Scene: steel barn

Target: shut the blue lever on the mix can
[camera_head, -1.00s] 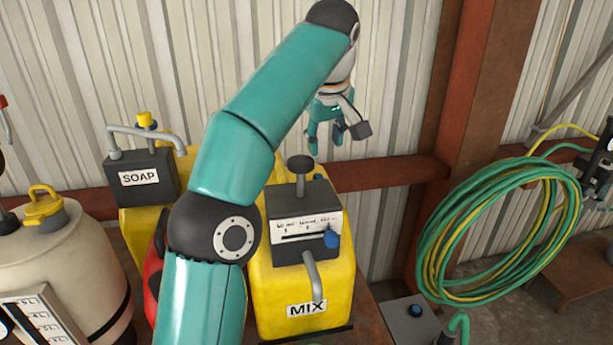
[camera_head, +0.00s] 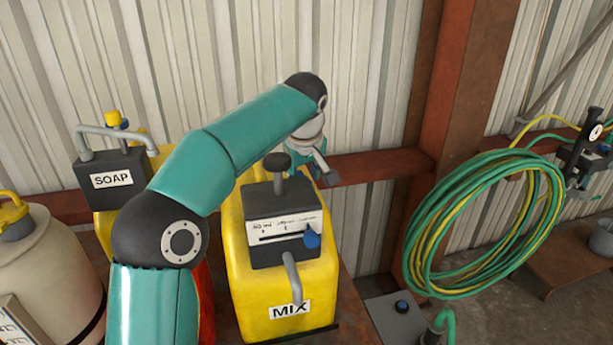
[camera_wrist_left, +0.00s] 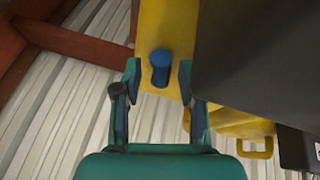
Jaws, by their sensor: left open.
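The yellow mix can (camera_head: 262,291) stands right of centre in the head view, with a dark block (camera_head: 265,209) on top and a MIX label in front. A blue knob (camera_head: 312,240) sits at the right of the block's scale slot. In the left wrist view a short blue lever (camera_wrist_left: 159,65) stands out from a yellow surface. My left gripper (camera_wrist_left: 159,80) is open, its fingertips on either side of the lever; contact cannot be told. My right gripper is not in view.
A yellow soap can with a dark SOAP block (camera_head: 112,180) and a cream tank (camera_head: 50,268) stand at the left. A rusty post (camera_head: 452,130) and a green and yellow hose coil (camera_head: 480,225) are at the right. A corrugated wall (camera_head: 260,50) closes the back.

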